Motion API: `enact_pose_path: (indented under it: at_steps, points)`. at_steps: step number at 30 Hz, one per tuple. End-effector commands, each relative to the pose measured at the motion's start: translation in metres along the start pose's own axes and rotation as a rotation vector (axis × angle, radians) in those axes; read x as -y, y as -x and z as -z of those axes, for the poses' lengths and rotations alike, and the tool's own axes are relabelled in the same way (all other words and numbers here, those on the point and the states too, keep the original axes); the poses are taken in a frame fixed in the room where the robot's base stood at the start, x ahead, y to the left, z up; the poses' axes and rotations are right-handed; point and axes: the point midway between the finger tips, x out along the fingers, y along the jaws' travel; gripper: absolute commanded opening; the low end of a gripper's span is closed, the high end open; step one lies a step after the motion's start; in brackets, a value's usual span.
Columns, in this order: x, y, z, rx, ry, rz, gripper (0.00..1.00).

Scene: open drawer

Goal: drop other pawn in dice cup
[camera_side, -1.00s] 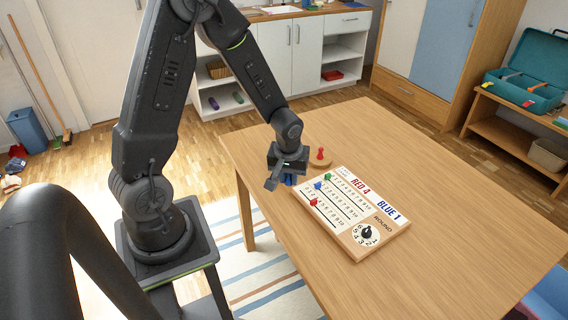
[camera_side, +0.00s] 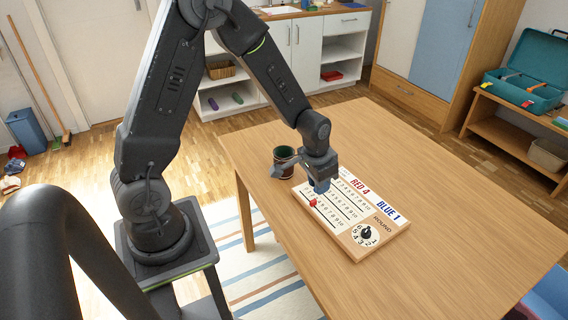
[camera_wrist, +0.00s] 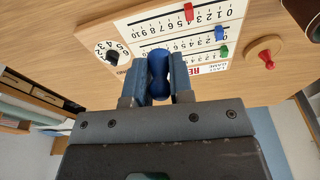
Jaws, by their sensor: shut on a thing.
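My gripper (camera_wrist: 158,82) is shut on a blue pawn (camera_wrist: 158,72), which sits upright between the two fingers in the wrist view. In the side view my gripper (camera_side: 319,186) hangs over the left back part of the score board. The dice cup (camera_side: 284,155), brown outside with a dark green inside, stands on the table just left of my gripper. It is cut off at the right edge of the wrist view (camera_wrist: 302,12). A red pawn (camera_wrist: 265,54) stands on a round wooden disc; my gripper hides it in the side view.
The score board (camera_side: 370,246) lies under and in front of my gripper, with red (camera_wrist: 188,12), blue (camera_wrist: 219,34) and green (camera_wrist: 224,51) sliders and a round dial (camera_wrist: 111,56). The table (camera_side: 470,240) is clear to the right and front.

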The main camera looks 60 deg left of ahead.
Motion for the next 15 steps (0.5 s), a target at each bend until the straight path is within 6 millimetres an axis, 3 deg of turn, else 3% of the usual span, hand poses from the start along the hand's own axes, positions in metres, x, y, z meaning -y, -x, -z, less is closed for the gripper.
enact_pose_path:
  at_steps: [5,8,11,15]
  points:
    - [0.003,0.001,0.001,0.0,0.002,0.001,0.0]
    - [0.017,0.003,0.007,-0.001,0.008,0.003,0.0]
    - [0.046,0.009,0.018,0.001,0.014,0.006,0.0]
    - [0.102,0.022,0.03,0.003,0.018,0.008,0.0]
